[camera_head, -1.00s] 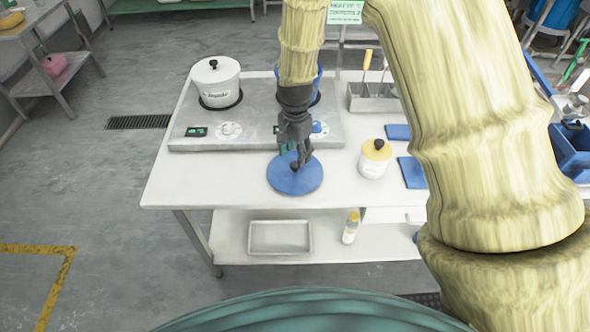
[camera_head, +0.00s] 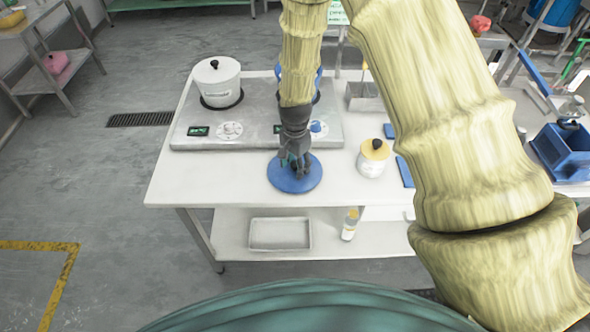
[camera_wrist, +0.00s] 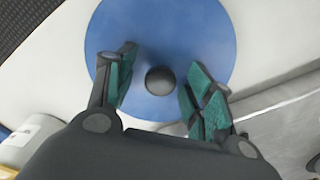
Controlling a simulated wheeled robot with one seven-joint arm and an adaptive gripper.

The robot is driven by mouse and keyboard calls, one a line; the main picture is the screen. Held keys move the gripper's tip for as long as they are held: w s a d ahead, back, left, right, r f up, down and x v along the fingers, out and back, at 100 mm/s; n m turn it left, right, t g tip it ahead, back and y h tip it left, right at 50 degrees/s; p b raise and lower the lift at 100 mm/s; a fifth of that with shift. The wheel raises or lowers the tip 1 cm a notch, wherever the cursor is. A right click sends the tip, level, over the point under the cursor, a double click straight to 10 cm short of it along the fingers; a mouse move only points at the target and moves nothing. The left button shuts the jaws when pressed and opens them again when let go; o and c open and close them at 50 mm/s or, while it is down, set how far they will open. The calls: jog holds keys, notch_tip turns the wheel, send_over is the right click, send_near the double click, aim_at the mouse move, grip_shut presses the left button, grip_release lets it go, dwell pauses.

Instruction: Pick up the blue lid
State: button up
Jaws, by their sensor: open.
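The blue lid (camera_head: 296,181) is a flat round disc lying on the white table, in front of the grey hob. In the wrist view the lid (camera_wrist: 160,38) shows a dark round knob (camera_wrist: 160,80) at its middle. My gripper (camera_head: 297,168) is over the lid, pointing down. In the wrist view my gripper (camera_wrist: 156,82) is open, with one green-padded finger on each side of the knob. Neither finger clearly touches the knob. In the head view the knob is mostly hidden by the fingers.
A white pot (camera_head: 217,82) stands on the hob (camera_head: 190,140) at the left. A blue pot (camera_head: 318,80) is partly hidden behind my arm. A white jar with a yellow lid (camera_head: 373,157) stands right of the blue lid. The table's left front (camera_head: 195,180) is clear.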

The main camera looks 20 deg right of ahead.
jog(key=c, duration=1.2)
jog(key=shift+o, duration=0.2)
jog(key=shift+r, duration=0.15)
